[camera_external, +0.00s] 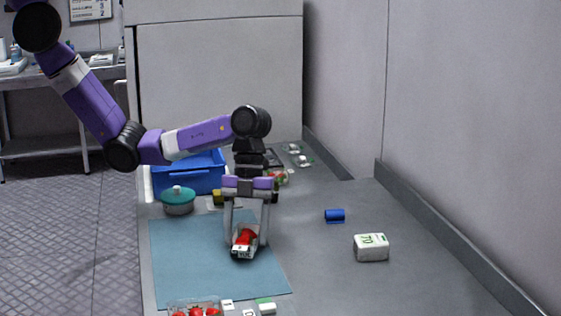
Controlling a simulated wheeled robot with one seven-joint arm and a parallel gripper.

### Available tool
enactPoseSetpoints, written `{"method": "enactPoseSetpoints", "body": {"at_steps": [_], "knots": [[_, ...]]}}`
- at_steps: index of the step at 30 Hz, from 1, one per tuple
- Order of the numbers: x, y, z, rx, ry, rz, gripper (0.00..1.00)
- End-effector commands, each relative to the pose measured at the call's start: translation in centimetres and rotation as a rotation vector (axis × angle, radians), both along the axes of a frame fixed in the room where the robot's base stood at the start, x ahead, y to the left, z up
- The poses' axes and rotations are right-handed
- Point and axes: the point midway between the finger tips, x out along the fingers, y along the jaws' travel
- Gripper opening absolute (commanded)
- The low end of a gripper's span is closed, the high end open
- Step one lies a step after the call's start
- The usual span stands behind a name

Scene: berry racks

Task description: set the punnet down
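A small clear punnet (241,252) with red fruit and a white label shows in the external view, over the blue-green mat (180,260). My gripper (246,238) points down over it, with one finger on each side, and appears shut on it. The punnet is slightly tilted in the picture. I cannot tell whether its underside touches the mat or hangs just above it.
A strawberry punnet (195,310) and small white labelled blocks (268,307) lie at the front edge. A teal-lidded pot (178,200) and blue crate (188,180) stand behind the mat. A blue cylinder (334,215) and white box (371,247) are right, with bare counter around them.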

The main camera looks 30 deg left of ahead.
Motion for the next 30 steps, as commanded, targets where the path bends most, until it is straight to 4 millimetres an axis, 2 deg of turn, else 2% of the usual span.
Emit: {"method": "enactPoseSetpoints", "body": {"at_steps": [10, 14, 17, 27, 30], "knots": [[0.0, 0.0, 0.1, 0.000, 0.000, 0.000, 0.74], [0.2, 0.0, 0.7, -0.002, -0.001, 0.001, 0.74], [0.7, 0.2, 1.9, -0.004, -0.002, 0.001, 0.74], [3.3, 1.2, 8.6, -0.002, -0.004, 0.002, 0.74], [3.8, 1.5, 9.9, -0.001, -0.004, 0.003, 0.74]]}}
